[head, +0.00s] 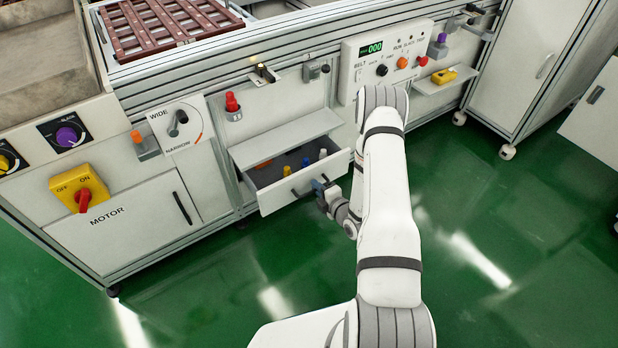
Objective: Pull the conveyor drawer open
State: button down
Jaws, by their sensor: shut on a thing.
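The conveyor drawer (277,203) is pulled part way out of the white conveyor housing, below a small shelf. Its inside shows several small objects, coloured orange, yellow and blue. The drawer's handle is on its front face, at the right part. My gripper (319,187) is at the drawer's front and is shut on the handle. The fingertips are small in the head view and the gripper covers much of the handle.
A shelf (287,139) juts out just above the drawer. A red knob (232,103) is up and left of it. The motor cabinet (130,228) stands left, with a yellow switch (79,188). The green floor (500,230) is clear in front and right.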

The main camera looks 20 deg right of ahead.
jog(key=shift+f+v, duration=0.2)
jog(key=shift+v, duration=0.85)
jog(key=shift+f+v, duration=0.25)
jog(key=shift+v, duration=0.8)
jog(key=shift+s, duration=0.1)
jog(key=c, duration=1.6)
grip_release()
jog(key=p+v, duration=0.2)
jog(key=v, duration=0.5)
jog(key=shift+s+d, duration=0.15)
jog(key=shift+s, duration=0.2)
